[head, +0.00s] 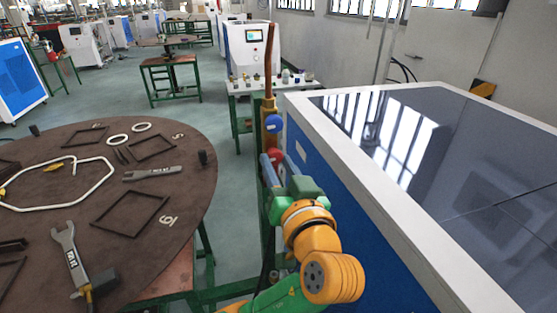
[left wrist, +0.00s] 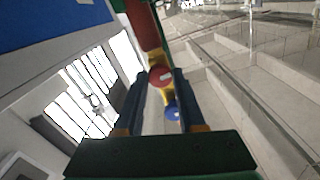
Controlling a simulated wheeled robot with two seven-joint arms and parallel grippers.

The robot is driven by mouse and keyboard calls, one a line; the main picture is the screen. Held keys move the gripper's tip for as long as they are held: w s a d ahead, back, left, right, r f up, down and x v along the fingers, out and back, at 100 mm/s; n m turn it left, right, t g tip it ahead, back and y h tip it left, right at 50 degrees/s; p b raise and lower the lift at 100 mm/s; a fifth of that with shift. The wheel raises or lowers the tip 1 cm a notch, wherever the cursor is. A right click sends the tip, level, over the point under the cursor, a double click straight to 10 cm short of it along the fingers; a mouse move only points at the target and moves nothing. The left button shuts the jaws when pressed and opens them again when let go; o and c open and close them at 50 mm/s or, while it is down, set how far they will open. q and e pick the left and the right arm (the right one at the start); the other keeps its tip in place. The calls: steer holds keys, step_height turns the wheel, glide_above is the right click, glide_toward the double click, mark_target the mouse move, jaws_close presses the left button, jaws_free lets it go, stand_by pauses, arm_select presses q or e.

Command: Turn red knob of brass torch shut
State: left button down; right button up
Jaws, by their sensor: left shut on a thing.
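The brass torch (head: 268,107) stands upright between the round table and the blue cabinet, with a long copper-coloured tube on top. Its blue knob (head: 273,123) is above its red knob (head: 276,155) in the head view. My left gripper (head: 277,159) reaches in from below, with its blue-grey fingers on either side of the red knob. In the left wrist view the red knob (left wrist: 160,76) sits between the fingertips, and the blue knob (left wrist: 173,114) shows between the fingers. The gripper is shut on the red knob. The knob's turn angle cannot be told. My right gripper is not in view.
A blue and white cabinet with a dark glossy top (head: 400,150) stands close on the right. A brown round table (head: 190,215) with wrenches, frames and rings is on the left. A small white table (head: 240,88) with small parts stands behind the torch.

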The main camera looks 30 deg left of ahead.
arm_select(q)
steer(key=m+p, duration=0.1)
steer(key=m, duration=0.1)
steer(key=m+p, duration=0.3)
steer(key=shift+r+m, duration=0.25)
steer(key=shift+m, duration=0.05)
steer(key=m+p, duration=0.4)
steer(key=m, duration=0.1)
steer(key=shift+m, duration=0.3)
steer(key=shift+m+p, duration=0.85)
steer(key=shift+m, duration=0.35)
steer(key=shift+f+m, duration=0.15)
steer(key=shift+m, duration=1.75)
steer(key=c, duration=0.5)
jaws_free()
